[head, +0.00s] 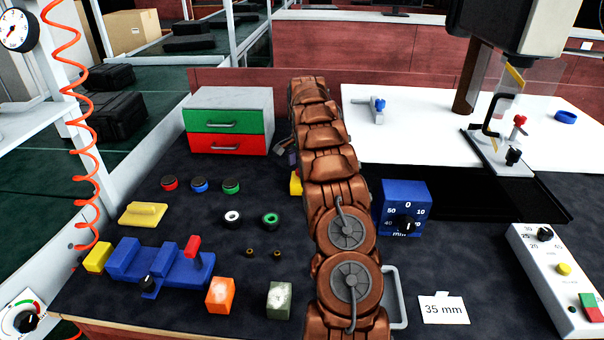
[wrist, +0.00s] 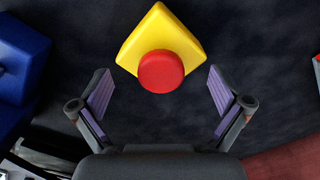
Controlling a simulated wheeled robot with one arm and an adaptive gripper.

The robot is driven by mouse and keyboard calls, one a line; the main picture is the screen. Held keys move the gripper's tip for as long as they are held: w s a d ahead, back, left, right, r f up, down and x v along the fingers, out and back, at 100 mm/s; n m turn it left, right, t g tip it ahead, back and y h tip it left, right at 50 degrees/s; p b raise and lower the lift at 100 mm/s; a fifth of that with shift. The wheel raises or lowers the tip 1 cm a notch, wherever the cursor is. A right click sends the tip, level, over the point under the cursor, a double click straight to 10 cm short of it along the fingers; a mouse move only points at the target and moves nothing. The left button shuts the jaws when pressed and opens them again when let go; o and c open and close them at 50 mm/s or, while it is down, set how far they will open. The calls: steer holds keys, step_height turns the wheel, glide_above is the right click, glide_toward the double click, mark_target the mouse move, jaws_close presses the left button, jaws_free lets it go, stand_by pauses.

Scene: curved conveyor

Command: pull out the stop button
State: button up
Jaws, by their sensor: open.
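The stop button is a round red cap (wrist: 161,71) on a yellow box (wrist: 160,30). In the wrist view it is at the top middle, ahead of my gripper. My gripper (wrist: 160,98) is open, its two fingers apart on either side and just short of the red cap, with nothing between the pads. In the head view a small part of the yellow box (head: 296,184) shows at the left edge of my arm. My arm hides the rest of the box and the red cap there. My gripper (head: 284,150) is mostly hidden behind the arm too.
A cabinet with green and red drawers (head: 228,122) stands left of my arm. A blue dial box (head: 404,207) stands close on its right. Several coloured rings and a blue fixture (head: 160,268) lie at the left. A white board (head: 420,140) lies behind, at the right.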

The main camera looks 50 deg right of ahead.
steer(key=shift+r+p, duration=1.5)
steer(key=shift+r, duration=2)
steer(key=shift+a+r, duration=0.1)
steer(key=s+a+r+n+p, duration=0.1)
steer(key=s+a+r+n, duration=0.25)
steer(key=a, duration=0.55)
steer(key=s+a+r+n+g, duration=0.15)
steer(key=a+r, duration=0.35)
steer(key=a, duration=0.5)
steer(key=s+a+r+n+t+p, duration=0.1)
steer(key=s+a+r+n, duration=0.25)
steer(key=a, duration=0.55)
steer(key=s+a+f+n, duration=0.1)
steer(key=s+a+n, duration=0.4)
steer(key=s+a, duration=0.4)
steer(key=s+a+f+n+g+p, duration=0.1)
steer(key=s+a+n, duration=0.4)
steer(key=s+a, duration=0.5)
steer(key=s, duration=0.9)
steer(key=shift+f+n, duration=0.35)
